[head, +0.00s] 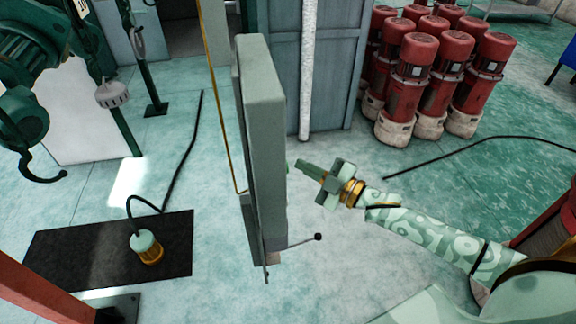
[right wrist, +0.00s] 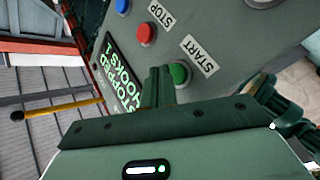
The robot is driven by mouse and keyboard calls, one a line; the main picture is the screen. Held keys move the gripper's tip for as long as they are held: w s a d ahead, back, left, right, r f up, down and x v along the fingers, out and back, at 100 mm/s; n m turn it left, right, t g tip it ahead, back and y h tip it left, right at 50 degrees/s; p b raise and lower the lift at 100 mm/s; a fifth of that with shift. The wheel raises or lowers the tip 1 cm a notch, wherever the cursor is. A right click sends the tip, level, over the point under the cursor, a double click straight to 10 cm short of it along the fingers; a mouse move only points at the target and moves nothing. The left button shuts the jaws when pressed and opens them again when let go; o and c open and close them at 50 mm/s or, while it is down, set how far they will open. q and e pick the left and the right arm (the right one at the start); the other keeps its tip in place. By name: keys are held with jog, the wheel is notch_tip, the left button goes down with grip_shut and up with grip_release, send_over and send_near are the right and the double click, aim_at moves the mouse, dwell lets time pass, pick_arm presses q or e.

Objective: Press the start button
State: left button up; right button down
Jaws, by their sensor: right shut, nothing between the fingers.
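The green start button (right wrist: 179,73) is on the face of a grey-green control box (right wrist: 225,55), beside a START label (right wrist: 199,56). My right gripper (head: 303,166) is shut and empty, pointing at the box (head: 265,140) from its right side in the head view. In the right wrist view its closed fingertips (right wrist: 159,72) appear right beside the green button and overlap its left edge. I cannot tell whether they touch it. The button face of the box is turned away in the head view. My left gripper is not in view.
A red button (right wrist: 146,35) by a STOP label, a blue button (right wrist: 122,6) and a display with green text (right wrist: 120,75) share the panel. A lever (head: 300,241) sticks out low on the box. Red cylinders (head: 415,75) stand at the back right; a hook (head: 38,165) hangs left.

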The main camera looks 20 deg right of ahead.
jog(key=shift+a, duration=0.15)
jog(key=shift+w+a, duration=0.1)
jog(key=shift+a, duration=0.2)
